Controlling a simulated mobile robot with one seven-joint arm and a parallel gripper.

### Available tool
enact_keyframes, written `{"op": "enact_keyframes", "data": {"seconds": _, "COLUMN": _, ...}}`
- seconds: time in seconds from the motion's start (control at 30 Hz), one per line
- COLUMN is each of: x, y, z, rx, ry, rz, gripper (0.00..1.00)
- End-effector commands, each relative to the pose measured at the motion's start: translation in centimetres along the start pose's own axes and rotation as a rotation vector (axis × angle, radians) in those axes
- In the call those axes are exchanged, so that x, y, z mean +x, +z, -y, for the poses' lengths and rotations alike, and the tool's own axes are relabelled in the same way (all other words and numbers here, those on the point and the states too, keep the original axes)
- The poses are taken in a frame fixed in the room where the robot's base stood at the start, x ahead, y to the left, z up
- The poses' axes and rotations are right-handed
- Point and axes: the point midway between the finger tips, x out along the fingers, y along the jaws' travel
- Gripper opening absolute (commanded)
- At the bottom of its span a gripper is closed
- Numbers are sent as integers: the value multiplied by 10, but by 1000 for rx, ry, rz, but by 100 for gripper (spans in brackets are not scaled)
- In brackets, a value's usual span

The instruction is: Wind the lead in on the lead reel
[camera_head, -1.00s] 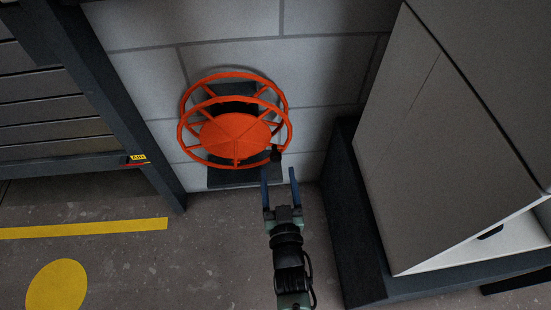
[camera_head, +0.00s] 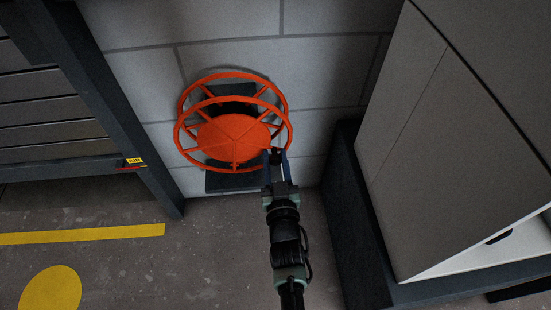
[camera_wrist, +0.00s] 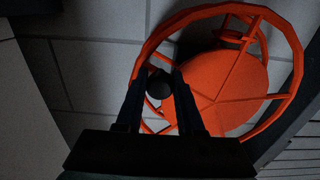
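The orange lead reel (camera_head: 232,140) is on the block wall, with spoked rims and a solid disc; it also shows in the wrist view (camera_wrist: 230,90). A black crank knob (camera_wrist: 160,85) sits at the reel's rim, at its lower right in the head view (camera_head: 277,155). My gripper (camera_head: 277,156) has its two blue fingers on either side of this knob. I cannot make out the lead itself. The fingers hide part of the rim.
A grey cabinet (camera_head: 450,130) on a dark plinth (camera_head: 350,220) stands close on the right. A dark-framed slatted unit (camera_head: 110,100) stands on the left. The concrete floor (camera_head: 190,270) below is clear, with yellow markings.

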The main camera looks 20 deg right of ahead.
Motion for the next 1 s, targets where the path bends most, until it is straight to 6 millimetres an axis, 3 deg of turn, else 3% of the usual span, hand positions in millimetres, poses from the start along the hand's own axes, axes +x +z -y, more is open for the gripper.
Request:
{"op": "enact_keyframes", "data": {"seconds": 0.03, "x": 0, "y": 0, "z": 0, "rx": 0, "ry": 0, "rz": 0, "gripper": 14}}
{"op": "enact_keyframes", "data": {"seconds": 0.1, "x": 0, "y": 0, "z": 0, "rx": 0, "ry": 0, "rz": 0, "gripper": 2}}
{"op": "enact_keyframes", "data": {"seconds": 0.13, "x": 0, "y": 0, "z": 0, "rx": 0, "ry": 0, "rz": 0, "gripper": 0}}
{"op": "enact_keyframes", "data": {"seconds": 1.0, "x": -1, "y": 1, "z": 0, "rx": 0, "ry": 0, "rz": 1, "gripper": 0}}
